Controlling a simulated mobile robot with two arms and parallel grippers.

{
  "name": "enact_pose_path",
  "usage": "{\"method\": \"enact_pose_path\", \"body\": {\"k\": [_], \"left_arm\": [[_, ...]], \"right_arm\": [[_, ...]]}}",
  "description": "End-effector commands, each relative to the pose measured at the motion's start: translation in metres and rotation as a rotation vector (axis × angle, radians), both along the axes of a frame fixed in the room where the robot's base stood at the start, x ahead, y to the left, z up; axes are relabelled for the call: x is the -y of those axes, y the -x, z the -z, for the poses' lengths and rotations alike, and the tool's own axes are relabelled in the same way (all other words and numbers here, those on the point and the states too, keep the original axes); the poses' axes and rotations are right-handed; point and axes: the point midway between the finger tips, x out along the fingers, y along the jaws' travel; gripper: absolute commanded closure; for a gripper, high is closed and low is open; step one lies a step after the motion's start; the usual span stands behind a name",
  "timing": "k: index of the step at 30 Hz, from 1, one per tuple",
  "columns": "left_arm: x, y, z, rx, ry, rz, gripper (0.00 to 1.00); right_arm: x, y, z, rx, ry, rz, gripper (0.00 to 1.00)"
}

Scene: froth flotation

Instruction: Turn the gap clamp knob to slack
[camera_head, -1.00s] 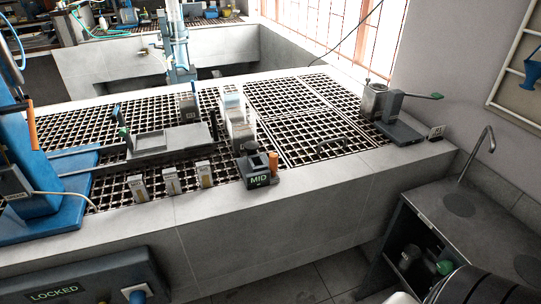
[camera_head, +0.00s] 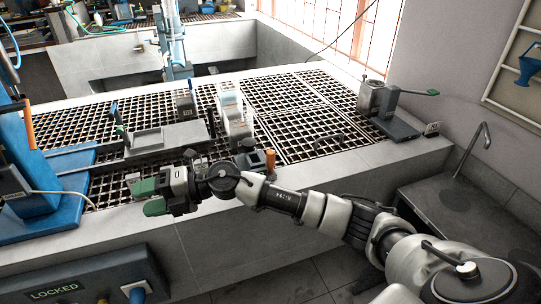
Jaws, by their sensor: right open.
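I cannot tell for certain which part is the gap clamp knob. A dark box (camera_head: 249,158) with a knob-like top stands on the bench's front edge beside an orange cylinder (camera_head: 270,159). My right arm passes in front and hides the lower front of the box. My right gripper (camera_head: 146,198) reaches in from the right, low over the front edge, with its green-tipped fingers apart and nothing seen between them. It is left of the dark box and apart from it. My left gripper is not in view.
A grey sliding fixture (camera_head: 165,140) lies on the grating. A blue stand (camera_head: 40,203) is at the left. A clamp-like device with a green-tipped handle (camera_head: 392,112) stands at the right. A panel reading LOCKED (camera_head: 60,290) is on the bench front. The right grating is mostly clear.

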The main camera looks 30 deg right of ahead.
Motion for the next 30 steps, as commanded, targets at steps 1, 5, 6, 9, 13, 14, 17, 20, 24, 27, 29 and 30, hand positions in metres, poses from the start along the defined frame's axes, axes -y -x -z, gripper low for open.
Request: {"method": "enact_pose_path", "body": {"k": [1, 5, 6, 9, 13, 14, 17, 20, 24, 27, 29, 30], "left_arm": [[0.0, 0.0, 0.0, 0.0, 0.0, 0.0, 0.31], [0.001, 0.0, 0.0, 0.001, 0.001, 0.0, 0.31], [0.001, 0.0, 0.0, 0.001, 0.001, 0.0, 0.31], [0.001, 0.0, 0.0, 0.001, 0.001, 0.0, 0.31], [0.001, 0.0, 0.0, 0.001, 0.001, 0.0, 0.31], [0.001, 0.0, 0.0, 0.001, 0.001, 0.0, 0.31], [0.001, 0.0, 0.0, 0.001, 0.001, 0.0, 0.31], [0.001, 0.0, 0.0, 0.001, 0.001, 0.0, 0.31], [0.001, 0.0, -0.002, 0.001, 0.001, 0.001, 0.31], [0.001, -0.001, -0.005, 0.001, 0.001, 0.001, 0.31], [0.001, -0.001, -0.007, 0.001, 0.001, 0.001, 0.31], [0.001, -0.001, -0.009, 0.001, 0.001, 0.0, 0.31]], "right_arm": [[0.016, -0.012, 0.005, 0.018, 0.149, -0.048, 0.47], [0.078, -0.036, 0.02, -0.025, 0.542, -0.13, 0.47], [0.104, -0.043, 0.021, -0.057, 0.664, -0.134, 0.47], [0.177, -0.056, 0.012, -0.171, 0.94, -0.108, 0.47], [0.263, -0.057, -0.014, -0.351, 1.2, -0.029, 0.47], [0.278, -0.055, -0.021, -0.389, 1.241, -0.01, 0.47], [0.315, -0.049, -0.038, -0.488, 1.334, 0.04, 0.47], [0.332, -0.045, -0.046, -0.541, 1.376, 0.064, 0.47], [0.335, -0.043, -0.037, -0.556, 1.385, 0.066, 0.47], [0.335, -0.042, -0.021, -0.555, 1.384, 0.064, 0.47], [0.335, -0.043, -0.01, -0.555, 1.383, 0.064, 0.47], [0.334, -0.043, -0.001, -0.555, 1.383, 0.063, 0.47]]}}
